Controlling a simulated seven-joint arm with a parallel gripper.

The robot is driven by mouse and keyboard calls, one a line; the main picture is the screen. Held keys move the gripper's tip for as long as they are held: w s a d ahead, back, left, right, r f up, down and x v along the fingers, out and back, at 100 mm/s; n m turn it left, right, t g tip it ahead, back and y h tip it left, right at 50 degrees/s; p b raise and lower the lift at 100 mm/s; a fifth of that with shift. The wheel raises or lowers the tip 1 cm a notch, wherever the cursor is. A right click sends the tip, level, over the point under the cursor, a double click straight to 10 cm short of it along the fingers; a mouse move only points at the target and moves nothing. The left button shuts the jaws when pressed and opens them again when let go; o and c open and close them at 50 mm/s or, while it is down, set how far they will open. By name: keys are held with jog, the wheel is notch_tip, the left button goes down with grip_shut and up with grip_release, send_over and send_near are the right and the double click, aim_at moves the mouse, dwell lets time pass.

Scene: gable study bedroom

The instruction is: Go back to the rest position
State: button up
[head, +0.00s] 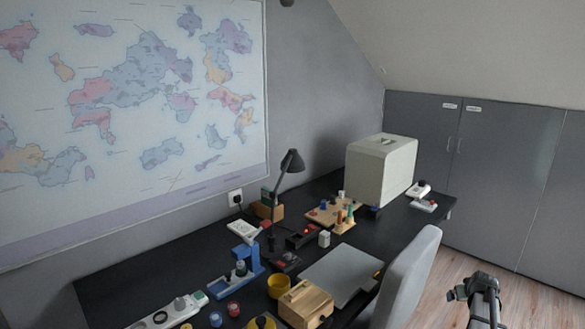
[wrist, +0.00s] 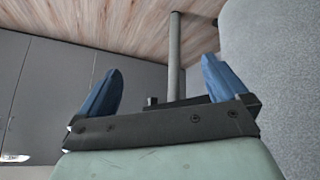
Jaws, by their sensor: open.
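My gripper (head: 460,292) is at the lower right of the head view, over the wooden floor and to the right of the grey chair. In the wrist view my gripper (wrist: 160,85) shows two blue fingers spread wide apart, with nothing between them. The gripper is open and empty, clear of the desk and everything on it.
A grey chair (head: 408,275) stands between my gripper and the black desk (head: 130,285). The desk holds a closed grey laptop (head: 340,275), a wooden box (head: 305,303), a white case (head: 382,168) and a lamp (head: 290,163). Grey cabinets (head: 500,180) stand behind; floor (head: 540,300) is free.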

jog(key=s+a+f+m+g+y, duration=0.1)
jog(key=s+a+f+g, duration=0.1)
jog(key=s+a+f, duration=0.5)
jog(key=s+a+f+m+g+y, duration=0.1)
jog(key=s+a+f+m, duration=0.1)
jog(key=s+f, duration=0.5)
jog(key=s+a+f+g+y, duration=0.1)
jog(key=s+a+f+g, duration=0.1)
jog(key=s+a+f, duration=0.4)
jog(key=s+a+f+g, duration=0.1)
jog(key=s+a+f, duration=0.2)
jog(key=a+f, duration=0.55)
jog(key=s+a+f+n+g, duration=0.2)
jog(key=s+a+g, duration=0.1)
jog(key=s+a, duration=0.8)
jog(key=s+a+f+n+g, duration=0.2)
jog(key=s+a+g, duration=0.2)
jog(key=s+a, duration=0.6)
jog(key=s, duration=0.8)
jog(key=shift+a+n+g, duration=0.3)
jog(key=shift+a, duration=0.05)
jog(key=shift+s, duration=0.1)
jog(key=shift+c, duration=0.3)
